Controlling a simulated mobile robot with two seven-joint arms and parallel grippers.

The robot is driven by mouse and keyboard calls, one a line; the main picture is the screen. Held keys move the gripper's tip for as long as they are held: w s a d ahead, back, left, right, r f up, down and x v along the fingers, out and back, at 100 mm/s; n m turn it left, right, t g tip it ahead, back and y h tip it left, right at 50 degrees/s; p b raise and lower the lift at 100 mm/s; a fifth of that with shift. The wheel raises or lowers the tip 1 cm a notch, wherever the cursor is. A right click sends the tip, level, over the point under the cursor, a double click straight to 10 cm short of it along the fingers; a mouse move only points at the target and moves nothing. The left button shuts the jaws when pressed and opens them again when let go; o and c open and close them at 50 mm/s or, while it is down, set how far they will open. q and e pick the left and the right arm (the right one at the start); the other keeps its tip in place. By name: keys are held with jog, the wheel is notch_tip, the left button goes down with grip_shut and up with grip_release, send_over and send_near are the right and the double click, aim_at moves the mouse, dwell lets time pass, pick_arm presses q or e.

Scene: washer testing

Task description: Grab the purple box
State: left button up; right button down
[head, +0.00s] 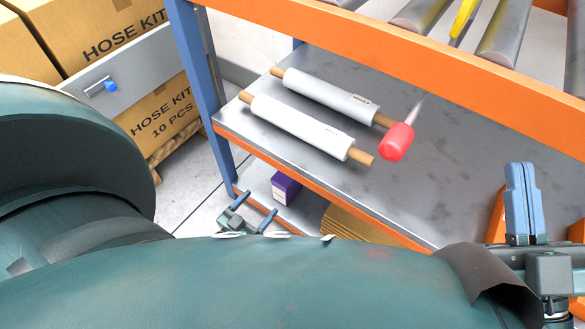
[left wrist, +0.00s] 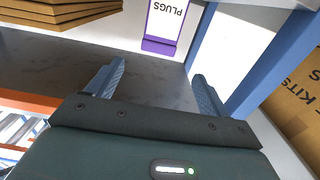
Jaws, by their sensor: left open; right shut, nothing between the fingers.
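The purple box (head: 286,187) sits on the lower shelf, below the shelf with the white rolls. In the left wrist view the purple box (left wrist: 158,46) shows a white face with upside-down "PLUGS" lettering, cut off by the top edge. My left gripper (head: 254,206) is open, just in front of the box in the head view. In the left wrist view its two blue fingers (left wrist: 158,72) are spread and empty, with the box beyond the tips and apart from them. My right gripper (head: 522,200) is shut and empty at the right, fingers pointing up.
A blue shelf post (head: 199,85) stands left of the box; it also shows in the wrist view (left wrist: 245,65). Stacked flat cardboard (head: 350,226) lies to the box's right. Above are white rolls (head: 300,128) and a red-headed mallet (head: 397,142). Hose kit boxes (head: 100,35) stand left.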

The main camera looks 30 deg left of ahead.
pick_arm(q)
jog(key=w+b, duration=0.1)
jog(key=w, duration=0.3)
jog(key=w+d+b, duration=0.1)
jog(key=w, duration=0.3)
jog(key=w+b, duration=0.1)
jog(key=w, duration=0.3)
jog(key=shift+d+f, duration=0.15)
jog(key=shift+d, duration=0.05)
jog(key=shift+w, duration=0.4)
jog(key=c, duration=1.7)
jog(key=shift+c, duration=0.2)
pick_arm(e)
jog(key=r+n+y, duration=0.2)
jog(key=n+y, duration=0.1)
jog(key=r+n+y, duration=0.2)
jog(key=shift+s+d, duration=0.15)
jog(key=shift+s, duration=0.25)
pick_arm(q)
jog(key=shift+r, duration=0.2)
pick_arm(e)
jog(key=shift+r, duration=0.1)
